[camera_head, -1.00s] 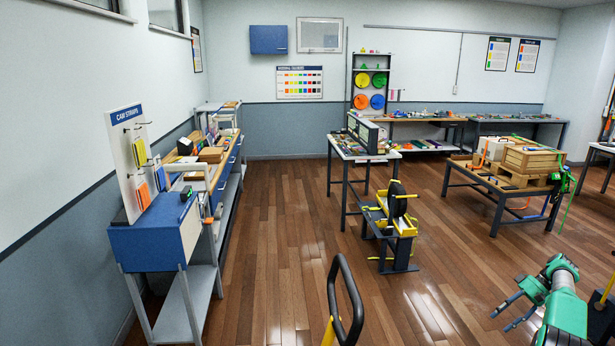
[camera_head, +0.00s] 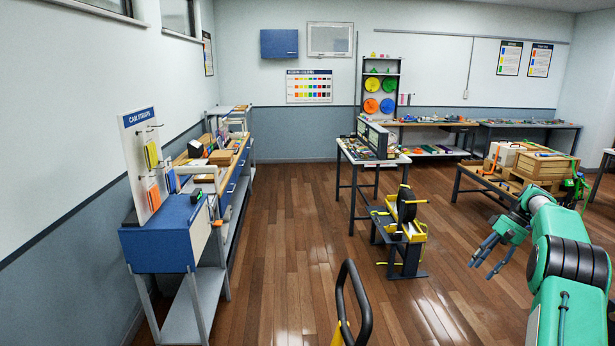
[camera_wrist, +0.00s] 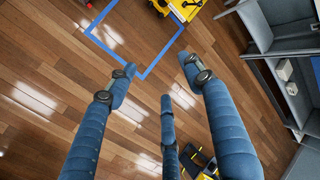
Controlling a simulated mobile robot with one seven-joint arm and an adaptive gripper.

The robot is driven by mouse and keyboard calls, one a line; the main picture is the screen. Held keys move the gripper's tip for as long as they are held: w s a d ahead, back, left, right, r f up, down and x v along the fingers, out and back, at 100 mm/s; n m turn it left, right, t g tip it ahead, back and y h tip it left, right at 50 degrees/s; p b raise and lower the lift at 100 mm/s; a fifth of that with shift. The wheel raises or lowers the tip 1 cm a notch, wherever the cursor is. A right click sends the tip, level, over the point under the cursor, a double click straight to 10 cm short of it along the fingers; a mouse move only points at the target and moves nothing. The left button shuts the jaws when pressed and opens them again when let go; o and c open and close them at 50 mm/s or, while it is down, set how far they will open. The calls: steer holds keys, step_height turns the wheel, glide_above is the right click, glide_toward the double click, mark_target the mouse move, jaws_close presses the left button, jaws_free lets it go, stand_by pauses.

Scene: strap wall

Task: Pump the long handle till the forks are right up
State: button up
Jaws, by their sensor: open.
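A long handle with a black loop grip (camera_head: 353,303) and a bit of yellow below it stands at the bottom middle of the head view. Its lower part is cut off by the frame, and no forks can be made out. My gripper (camera_head: 490,252) is open and empty, to the right of the handle and apart from it. In the wrist view its spread fingers (camera_wrist: 160,82) have only floor between their tips. A yellow machine (camera_wrist: 187,8) is partly in view at the top there; I cannot tell whether it belongs to the handle.
Blue tape (camera_wrist: 128,68) marks the floor beside the yellow machine. A blue-topped bench (camera_head: 160,240) runs along the left wall. A low yellow and black stand (camera_head: 405,235) is beyond the handle, before a table (camera_head: 347,158). A crate (camera_head: 540,166) is at right. Floor left of the handle is clear.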

steer(key=s+a+r+h, duration=0.2)
steer(key=s+a+r, duration=0.1)
steer(key=a+r, duration=1.2)
steer(key=s+a+r+t+h, duration=0.1)
steer(key=s+a+r, duration=0.45)
steer(key=a, duration=0.25)
steer(key=s+a+r+t+h, duration=0.1)
steer(key=s+a+r, duration=0.3)
steer(key=s+a, duration=0.35)
steer(key=s+a+t+h, duration=0.1)
steer(key=s+a, duration=0.5)
steer(key=s, duration=0.2)
steer(key=s+a+t, duration=0.1)
steer(key=s+a, duration=0.4)
steer(key=s, duration=0.3)
steer(key=s+a+f+t, duration=0.1)
steer(key=s+f, duration=0.3)
steer(key=s, duration=0.4)
steer(key=s+a+f+h, duration=0.1)
steer(key=s+a+f, duration=0.2)
steer(key=s, duration=0.5)
steer(key=shift+a+f+n+t, duration=0.3)
steer(key=shift+a+f+t, duration=0.1)
steer(key=shift+a, duration=0.15)
steer(key=shift+r, duration=0.1)
